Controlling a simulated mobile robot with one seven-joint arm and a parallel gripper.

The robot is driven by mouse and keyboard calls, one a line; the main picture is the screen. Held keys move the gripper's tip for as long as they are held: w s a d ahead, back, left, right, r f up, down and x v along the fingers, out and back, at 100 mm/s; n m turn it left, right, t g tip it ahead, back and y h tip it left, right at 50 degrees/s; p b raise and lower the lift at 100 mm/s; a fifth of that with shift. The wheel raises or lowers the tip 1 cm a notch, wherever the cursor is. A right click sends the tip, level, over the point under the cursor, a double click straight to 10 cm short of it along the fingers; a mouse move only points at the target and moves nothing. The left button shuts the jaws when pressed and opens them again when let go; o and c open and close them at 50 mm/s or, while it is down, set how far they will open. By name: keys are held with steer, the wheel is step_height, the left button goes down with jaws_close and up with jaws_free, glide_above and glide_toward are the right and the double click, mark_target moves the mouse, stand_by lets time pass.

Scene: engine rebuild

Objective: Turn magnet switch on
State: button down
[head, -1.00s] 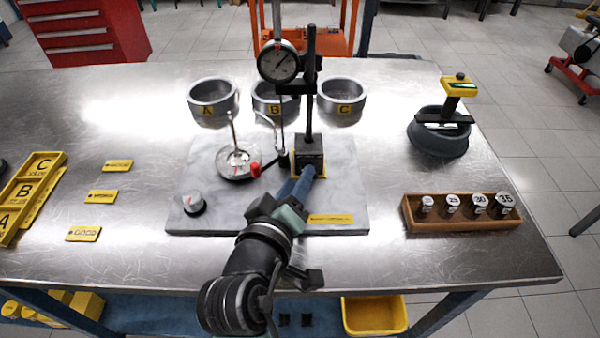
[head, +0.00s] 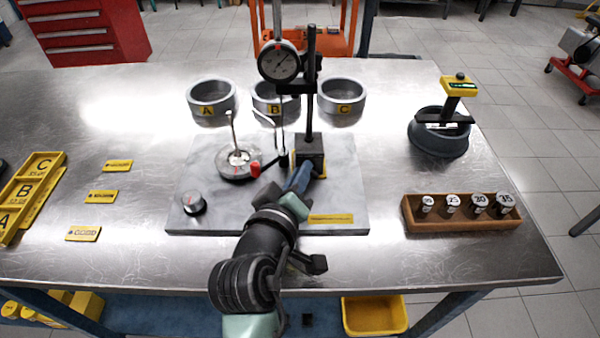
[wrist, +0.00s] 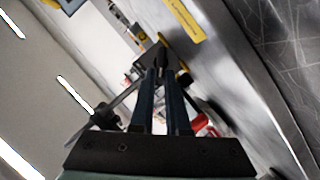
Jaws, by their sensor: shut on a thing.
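The magnetic base (head: 310,157) is a dark block with yellow edges on the grey stone plate (head: 345,215). It carries an upright black post (head: 309,100) with a dial gauge (head: 279,62). My gripper (head: 303,178) reaches the front of the base with its blue fingers. In the wrist view my gripper (wrist: 163,72) is shut on a small dark part at the base's front, which looks like the magnet switch (wrist: 162,58). The fingers mostly hide the switch, and its setting cannot be read.
A round stand with a red knob (head: 255,168) is close left of my gripper. A grey dial knob (head: 193,202) sits at the plate's left. Rings A, B and C (head: 343,95) stand behind. A wooden rack of cylinders (head: 462,224) is at right. The table's front is mostly clear.

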mark_target(313, 170)
steer(key=shift+p, duration=0.35)
steer(key=m+p, duration=0.1)
steer(key=p, duration=0.1)
steer(key=d+m+y+p, duration=0.1)
steer(key=shift+r+m+g+y+p, duration=0.3)
steer(key=shift+r+m+p, duration=0.05)
steer(key=shift+m+p, duration=0.05)
steer(key=m+y+p, duration=0.1)
steer(key=m, duration=0.1)
steer(key=d+m+y+p, duration=0.1)
steer(key=p, duration=0.1)
steer(key=shift+f+m+y, duration=0.1)
steer(key=shift+m+y, duration=0.2)
steer(key=shift+m, duration=0.1)
steer(key=m, duration=0.1)
steer(key=m+y, duration=0.1)
steer(key=y, duration=0.1)
steer(key=shift+d+f+m, duration=0.3)
steer(key=shift+d+m, duration=0.05)
steer(key=shift+m, duration=0.05)
steer(key=shift+d+f+m+y+b, duration=0.15)
steer(key=shift+m+y+b, duration=0.3)
steer(key=shift+m, duration=0.25)
steer(key=shift+d+f+m+y+b, duration=0.1)
steer(key=shift+m+y+b, duration=0.3)
steer(key=shift+m, duration=0.3)
steer(key=shift+y, duration=0.25)
steer(key=c, duration=0.9)
jaws_free()
steer(key=shift+r, duration=0.1)
